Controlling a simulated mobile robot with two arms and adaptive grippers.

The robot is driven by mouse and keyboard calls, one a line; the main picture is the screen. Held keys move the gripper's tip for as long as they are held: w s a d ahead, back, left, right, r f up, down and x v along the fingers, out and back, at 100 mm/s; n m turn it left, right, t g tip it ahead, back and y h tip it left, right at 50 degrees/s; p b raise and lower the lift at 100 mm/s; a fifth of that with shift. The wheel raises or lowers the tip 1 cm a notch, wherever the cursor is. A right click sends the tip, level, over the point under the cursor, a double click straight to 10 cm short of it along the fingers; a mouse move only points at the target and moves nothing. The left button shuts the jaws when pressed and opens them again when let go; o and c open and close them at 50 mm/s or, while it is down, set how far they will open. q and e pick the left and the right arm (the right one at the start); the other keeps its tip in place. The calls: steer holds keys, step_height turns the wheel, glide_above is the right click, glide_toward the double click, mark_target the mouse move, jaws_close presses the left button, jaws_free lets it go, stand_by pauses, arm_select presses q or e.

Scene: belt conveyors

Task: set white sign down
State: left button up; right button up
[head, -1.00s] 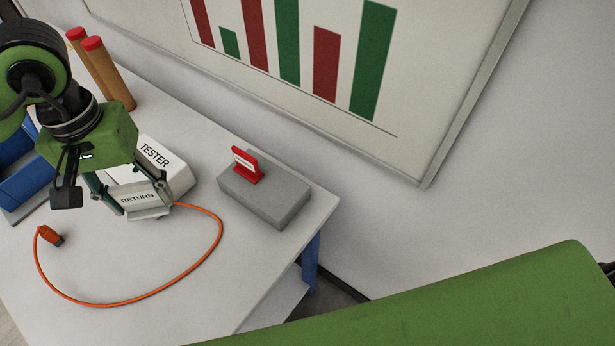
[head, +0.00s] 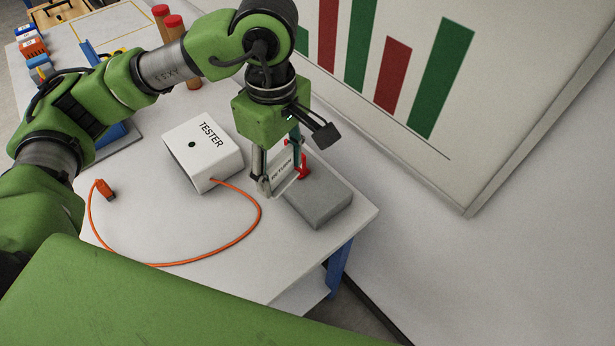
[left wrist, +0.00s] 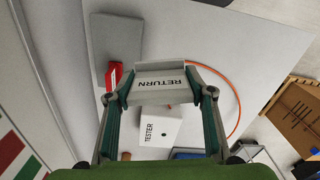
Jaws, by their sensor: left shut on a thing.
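The white sign (head: 283,179), lettered RETURN, is held in my left gripper (head: 281,184), which is shut on it. In the head view it is at the left edge of the grey block (head: 322,201), partly hidden by the fingers; I cannot tell whether it touches the block. In the left wrist view the sign (left wrist: 165,84) spans between the two fingertips. A red sign (head: 305,171) stands on the grey block, just behind and right of the gripper; it also shows in the left wrist view (left wrist: 114,75). My right gripper is not in view.
The white TESTER box (head: 203,155) sits left of the gripper, with an orange cable (head: 232,236) looping to an orange plug (head: 105,189). Two red-capped brown cylinders (head: 175,50) stand at the back. The table's right edge lies just past the block, near the wall.

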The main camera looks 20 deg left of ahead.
arm_select(q)
steer(key=n, duration=0.1)
steer(key=d+n, duration=0.1)
steer(key=n, duration=0.1)
steer(key=shift+s+f, duration=0.1)
steer(key=shift+s, duration=0.1)
steer(key=s+d+n+p, duration=0.15)
steer(key=d+n, duration=0.25)
steer(key=n, duration=1.1)
steer(key=s+d+n+b, duration=0.1)
steer(key=s+d+n, duration=0.15)
steer(key=n, duration=1.25)
steer(key=w+f+p, duration=0.1)
steer(key=w+f, duration=0.2)
steer(key=w, duration=0.1)
steer(key=w+a+f+p, duration=0.1)
steer(key=w+f, duration=0.2)
steer(key=w, duration=0.1)
steer(key=w+a+f+p, duration=0.1)
steer(key=w+f, duration=0.2)
steer(key=w, duration=0.2)
steer(key=shift+f+p, duration=0.3)
steer(key=shift+p, duration=0.1)
steer(key=shift+w+a+f, duration=0.1)
steer(key=shift+f, duration=0.15)
steer(key=f, duration=0.1)
steer(key=f+p, duration=0.2)
steer(key=shift+w, duration=0.25)
steer(key=shift+f, duration=0.3)
